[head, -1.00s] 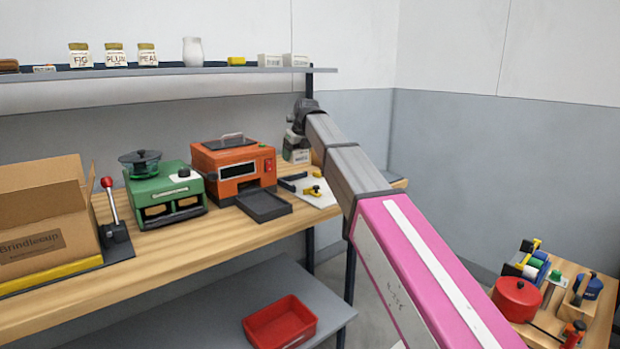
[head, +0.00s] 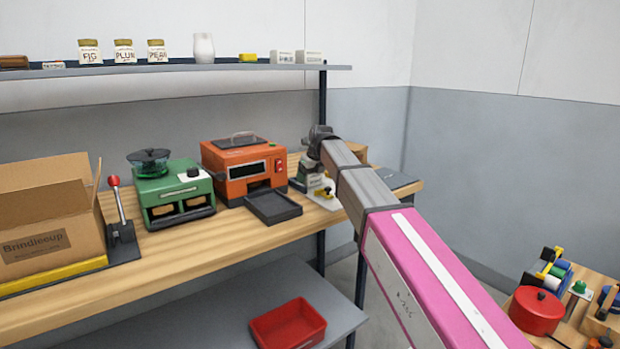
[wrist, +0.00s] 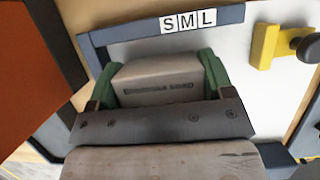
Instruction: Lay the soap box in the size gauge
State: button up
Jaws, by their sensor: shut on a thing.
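The soap box (wrist: 160,84) is a pale grey-white carton with dark lettering, gripped between the two green fingers of my gripper (wrist: 159,68). In the head view the soap box (head: 315,184) shows small and partly hidden under my gripper (head: 312,170). The size gauge (wrist: 120,43) has a dark blue rail with S, M and L tiles, on a white board. The box is over the gauge, with its far end a little short of the lettered rail. I cannot tell whether it touches the board. My wrist hides the near part of the gauge.
A yellow clamp with a dark knob (wrist: 265,46) sits on the right of the white board. The orange machine (head: 240,168) with its dark tray (head: 273,207) stands just left. A green machine (head: 172,190) and cardboard box (head: 45,220) are farther left.

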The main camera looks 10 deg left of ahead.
jog(key=shift+f, duration=0.25)
jog(key=o, duration=0.8)
jog(key=v, duration=1.2)
jog(key=shift+s, duration=0.1)
